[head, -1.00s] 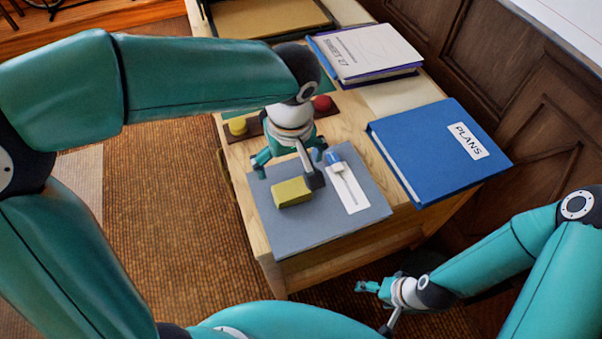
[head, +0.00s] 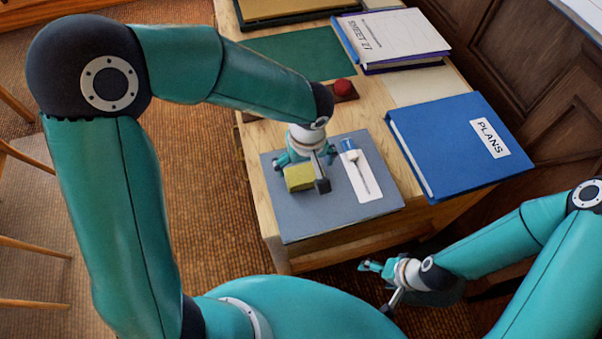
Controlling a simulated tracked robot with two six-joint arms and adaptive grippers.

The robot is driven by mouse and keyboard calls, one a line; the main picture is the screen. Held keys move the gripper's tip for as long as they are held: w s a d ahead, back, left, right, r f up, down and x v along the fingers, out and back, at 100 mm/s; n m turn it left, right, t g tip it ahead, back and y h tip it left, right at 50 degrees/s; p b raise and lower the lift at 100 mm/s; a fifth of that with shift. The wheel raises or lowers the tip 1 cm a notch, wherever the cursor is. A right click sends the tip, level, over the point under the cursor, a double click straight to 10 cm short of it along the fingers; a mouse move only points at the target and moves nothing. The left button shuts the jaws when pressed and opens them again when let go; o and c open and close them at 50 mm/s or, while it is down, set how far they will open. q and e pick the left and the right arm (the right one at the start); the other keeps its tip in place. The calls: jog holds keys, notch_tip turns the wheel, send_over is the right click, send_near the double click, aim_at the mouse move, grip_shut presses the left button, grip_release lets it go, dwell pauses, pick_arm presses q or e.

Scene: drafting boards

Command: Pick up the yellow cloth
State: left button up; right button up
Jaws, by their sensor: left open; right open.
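The yellow cloth (head: 298,180) looks like a small, thick folded block and lies on the left part of a grey board (head: 300,222). My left gripper (head: 303,173) is open and low over the cloth, with one finger at its right end and another behind its left part. The gripper hides part of the cloth's far side. I cannot tell whether the fingers touch it. My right gripper (head: 377,285) is open and empty, low in front of the table's right front corner.
A white card with a blue-capped tool (head: 362,172) lies right of the cloth. A blue PLANS binder (head: 440,150) is further right. A dark strip with a red knob (head: 342,87), a green mat (head: 295,58) and a SHEET 27 stack (head: 390,38) lie behind on the wooden table (head: 270,215).

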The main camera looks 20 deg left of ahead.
aim_at(304, 174)
pick_arm(q)
jog(key=shift+w+a+f+p, duration=0.1)
jog(key=shift+w+f+p, duration=0.1)
jog(key=shift+f, duration=1.1)
jog(key=shift+w+a+f+p, duration=0.1)
jog(key=shift+w+f+p, duration=0.1)
jog(key=shift+f, duration=1.1)
jog(key=c, duration=0.7)
